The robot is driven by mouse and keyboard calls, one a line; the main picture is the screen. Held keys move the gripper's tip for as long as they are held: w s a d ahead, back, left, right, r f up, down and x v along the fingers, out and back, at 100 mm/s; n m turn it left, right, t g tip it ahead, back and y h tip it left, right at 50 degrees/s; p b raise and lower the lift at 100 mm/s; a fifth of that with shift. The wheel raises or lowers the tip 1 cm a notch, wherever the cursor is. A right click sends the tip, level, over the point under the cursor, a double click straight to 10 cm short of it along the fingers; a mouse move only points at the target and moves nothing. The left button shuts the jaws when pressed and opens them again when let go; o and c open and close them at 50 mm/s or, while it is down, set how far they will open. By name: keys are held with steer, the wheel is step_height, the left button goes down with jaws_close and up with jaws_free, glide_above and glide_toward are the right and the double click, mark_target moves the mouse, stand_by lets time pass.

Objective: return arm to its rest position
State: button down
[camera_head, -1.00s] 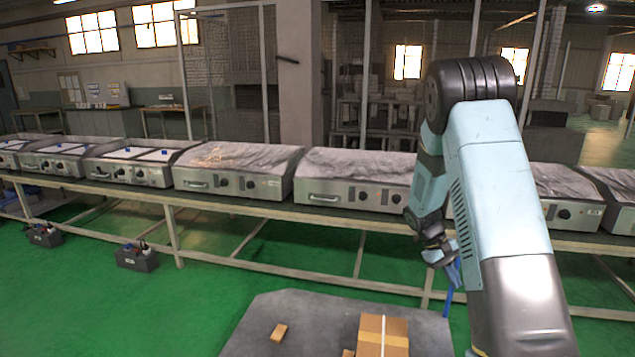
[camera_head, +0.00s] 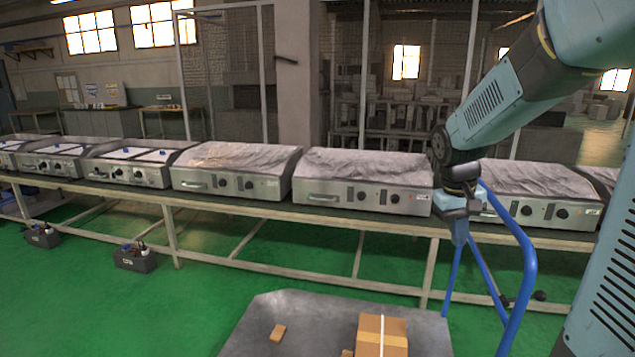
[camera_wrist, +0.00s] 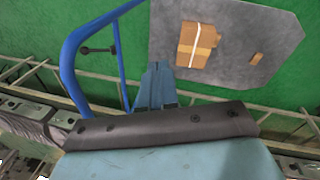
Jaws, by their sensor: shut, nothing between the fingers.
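My arm reaches in from the right in the head view, bent at the elbow, with its wrist hanging in front of the conveyor line. My gripper (camera_head: 460,236) points down, empty, near the blue cart handle and in front of the griddle units. In the wrist view my gripper (camera_wrist: 154,80) shows as closed blue-grey fingers with nothing between them. It hangs apart from the cart's grey top.
A grey cart top (camera_head: 260,335) carries a cardboard box (camera_head: 382,335) and a small wooden block (camera_head: 278,333). A blue handle (camera_head: 522,290) rises beside my arm. Griddle units (camera_head: 362,180) line the conveyor (camera_head: 330,218) behind.

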steer(key=s+a+r+t+y, duration=0.1)
steer(key=s+a+r+t, duration=0.1)
steer(key=s, duration=0.6)
steer(key=s+a+r+t+y, duration=0.1)
steer(key=s+a+r+t, duration=0.2)
steer(key=s+r, duration=0.3)
steer(key=s+a, duration=0.1)
steer(key=s, duration=0.2)
steer(key=shift+s+a+m, duration=0.25)
steer(key=shift+a+m, duration=0.05)
steer(key=shift+a, duration=0.05)
